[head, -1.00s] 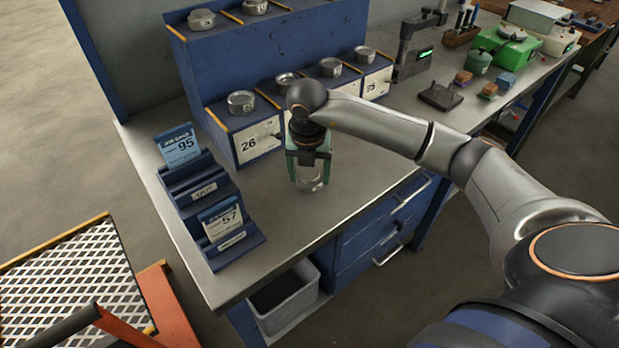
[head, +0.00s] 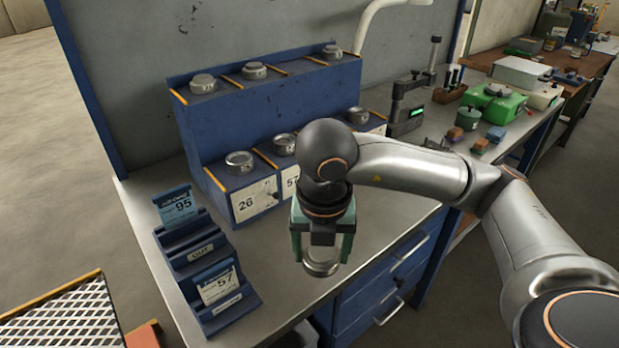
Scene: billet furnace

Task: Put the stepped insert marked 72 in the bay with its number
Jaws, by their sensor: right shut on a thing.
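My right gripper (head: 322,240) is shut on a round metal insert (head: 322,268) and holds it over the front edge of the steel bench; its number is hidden. The blue two-tier rack (head: 222,130) stands behind it. Its lower bays carry labels 26 (head: 255,201) and 57 (head: 291,183); my arm hides the labels further right. Metal inserts sit on the lower tier, one above 26 (head: 239,162) and one above 57 (head: 284,144). The upper tier holds several more, one at its left end (head: 203,84). I cannot read a 72 anywhere. My left gripper is not in view.
A blue card stand (head: 197,255) with cards 95 (head: 175,206) and 57 (head: 216,284) stands at the bench's left. A height gauge (head: 408,108) and green devices (head: 494,101) are at the right. Bare bench top lies between the stand and my gripper.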

